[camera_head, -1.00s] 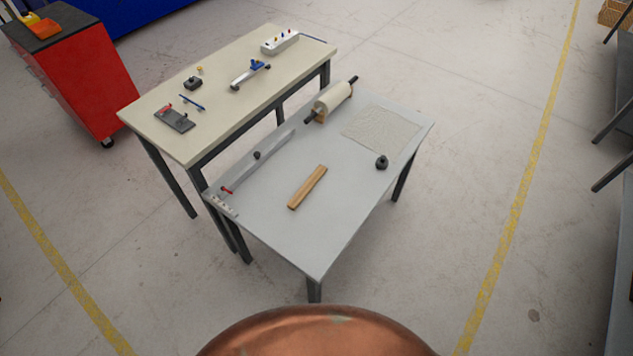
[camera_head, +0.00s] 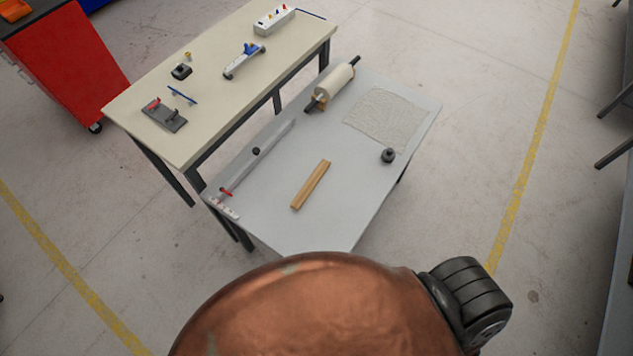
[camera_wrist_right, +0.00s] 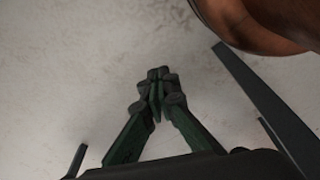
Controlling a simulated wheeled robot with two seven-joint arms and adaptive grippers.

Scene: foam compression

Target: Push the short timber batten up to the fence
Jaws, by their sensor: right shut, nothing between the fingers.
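The short timber batten (camera_head: 311,184) is a plain light-brown strip lying flat on the grey table (camera_head: 318,228). The fence (camera_head: 263,158) is a long grey bar along the table's left side, with a black knob and a red lever. The batten lies to the right of the fence with a clear gap between them. My right gripper (camera_wrist_right: 157,82) shows only in the right wrist view, with dark green fingers closed together and empty over bare floor. No batten shows in that view. My left gripper is not in view.
A roller (camera_head: 333,86), a textured sheet (camera_head: 386,119) and a black knob-like piece (camera_head: 388,156) are at the table's far and right parts. A cream bench (camera_head: 213,103) with tools stands behind on the left. The tabletop between batten and fence is clear.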

